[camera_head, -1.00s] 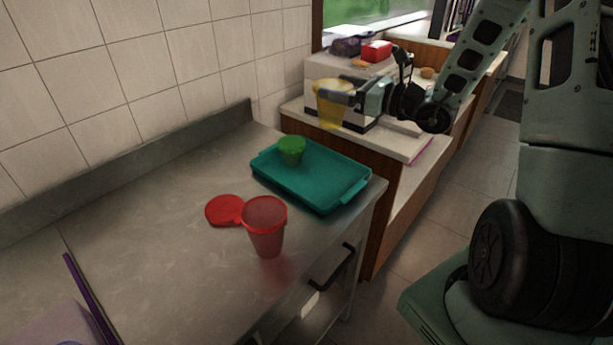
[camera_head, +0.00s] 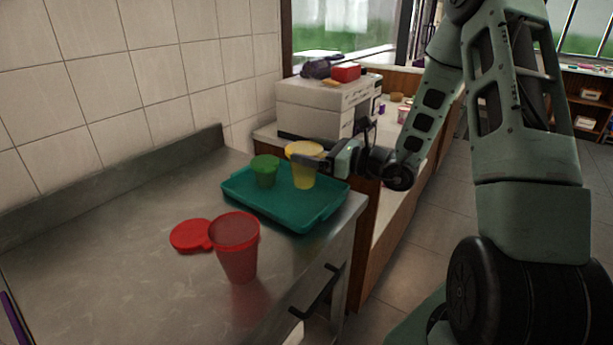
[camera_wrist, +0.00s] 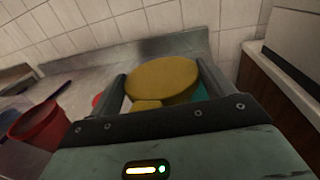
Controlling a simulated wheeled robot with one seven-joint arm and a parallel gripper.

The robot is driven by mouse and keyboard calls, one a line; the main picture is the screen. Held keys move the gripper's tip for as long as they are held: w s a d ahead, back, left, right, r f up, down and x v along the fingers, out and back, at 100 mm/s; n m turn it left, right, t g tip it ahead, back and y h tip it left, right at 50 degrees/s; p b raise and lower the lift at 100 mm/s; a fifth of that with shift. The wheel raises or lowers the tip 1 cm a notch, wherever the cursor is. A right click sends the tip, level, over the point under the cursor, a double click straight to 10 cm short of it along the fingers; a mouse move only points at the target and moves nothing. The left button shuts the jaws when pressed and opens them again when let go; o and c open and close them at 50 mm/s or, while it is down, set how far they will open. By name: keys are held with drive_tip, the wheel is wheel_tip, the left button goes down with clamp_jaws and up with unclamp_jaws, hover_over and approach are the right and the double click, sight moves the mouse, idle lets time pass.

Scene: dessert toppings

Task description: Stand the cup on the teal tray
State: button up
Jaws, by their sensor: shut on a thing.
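A yellow cup (camera_head: 303,170) is upright between the fingers of my gripper (camera_head: 318,158), which is shut on it. In the head view the cup shows over the right part of the teal tray (camera_head: 290,217); I cannot tell whether its base touches the tray. In the wrist view the yellow top (camera_wrist: 163,80) fills the space between the fingers and hides most of the tray. A small green cup (camera_head: 265,171) stands on the tray, left of the yellow cup.
A red cup (camera_head: 237,250) stands on the grey counter in front of the tray, with a red lid (camera_head: 190,236) beside it. A white boxy machine (camera_head: 318,108) stands behind the tray.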

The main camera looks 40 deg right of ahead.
sight(316, 172)
drive_tip(key=shift+f, duration=2.65)
drive_tip(key=shift+f, duration=0.1)
drive_tip(key=o, duration=1.1)
drive_tip(key=b+v, duration=0.2)
drive_tip(key=v, duration=1)
